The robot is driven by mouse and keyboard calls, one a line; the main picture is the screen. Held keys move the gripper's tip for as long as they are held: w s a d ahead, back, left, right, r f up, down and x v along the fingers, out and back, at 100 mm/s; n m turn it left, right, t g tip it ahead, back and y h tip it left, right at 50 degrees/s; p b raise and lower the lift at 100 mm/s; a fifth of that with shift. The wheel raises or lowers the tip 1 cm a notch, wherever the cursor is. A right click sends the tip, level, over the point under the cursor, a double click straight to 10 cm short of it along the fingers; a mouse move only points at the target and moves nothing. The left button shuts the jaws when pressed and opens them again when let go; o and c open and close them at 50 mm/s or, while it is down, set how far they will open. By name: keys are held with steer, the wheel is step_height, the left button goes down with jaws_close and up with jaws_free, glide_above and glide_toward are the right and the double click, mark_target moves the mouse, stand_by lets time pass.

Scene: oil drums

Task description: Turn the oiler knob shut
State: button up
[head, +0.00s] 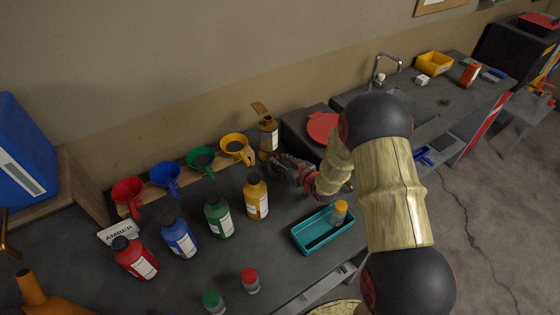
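A brown, amber-coloured vessel (268,134) with a tilted flat tan piece on top stands at the back of the bench; it may be the oiler, but I cannot make out its knob. My gripper (280,161) is at its lower front right, low over the bench. The fingers are small and dark here, so their opening and any contact with the vessel cannot be told. My arm comes in from the right and hides part of the bench.
Red, blue, green and yellow funnels (237,146) stand in a rack along the wall. Red, blue, green and amber bottles (256,197) stand in front. A teal tray (311,236) holds a yellow-capped jar (339,212). An "AMBER" card (118,232) lies left.

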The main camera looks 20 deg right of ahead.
steer(key=v, duration=0.7)
steer(key=shift+s+r, duration=0.1)
steer(key=shift+s, duration=0.15)
stand_by(0.3)
